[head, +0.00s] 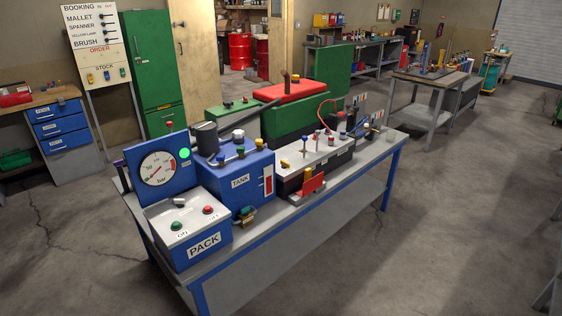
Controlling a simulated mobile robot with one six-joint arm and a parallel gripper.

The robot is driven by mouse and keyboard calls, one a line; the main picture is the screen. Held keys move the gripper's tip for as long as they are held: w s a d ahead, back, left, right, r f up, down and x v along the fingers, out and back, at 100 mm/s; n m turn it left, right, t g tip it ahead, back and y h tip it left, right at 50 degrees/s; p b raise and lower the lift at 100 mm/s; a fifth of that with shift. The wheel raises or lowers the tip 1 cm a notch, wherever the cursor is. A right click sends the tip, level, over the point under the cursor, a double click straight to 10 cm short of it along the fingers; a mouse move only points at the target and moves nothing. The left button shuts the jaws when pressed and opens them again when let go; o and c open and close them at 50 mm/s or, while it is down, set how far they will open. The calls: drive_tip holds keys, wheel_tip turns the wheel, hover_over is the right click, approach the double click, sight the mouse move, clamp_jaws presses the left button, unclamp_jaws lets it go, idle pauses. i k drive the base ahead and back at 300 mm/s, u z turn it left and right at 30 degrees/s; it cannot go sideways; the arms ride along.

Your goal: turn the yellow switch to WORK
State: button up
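No label reading WORK is legible, so I cannot tell for sure which part is the yellow switch. A small yellow-topped knob (285,164) stands on the white-topped block (318,152) on the blue-legged bench. A yellow item (91,78) also hangs under STOCK on the white board (92,40) at the back left. My gripper is not in view.
Open floor (430,240) lies right of the bench.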

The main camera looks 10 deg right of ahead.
sight(285, 165)
drive_tip(key=z, duration=0.05)
drive_tip(key=i, duration=1)
drive_tip(key=u, duration=0.05)
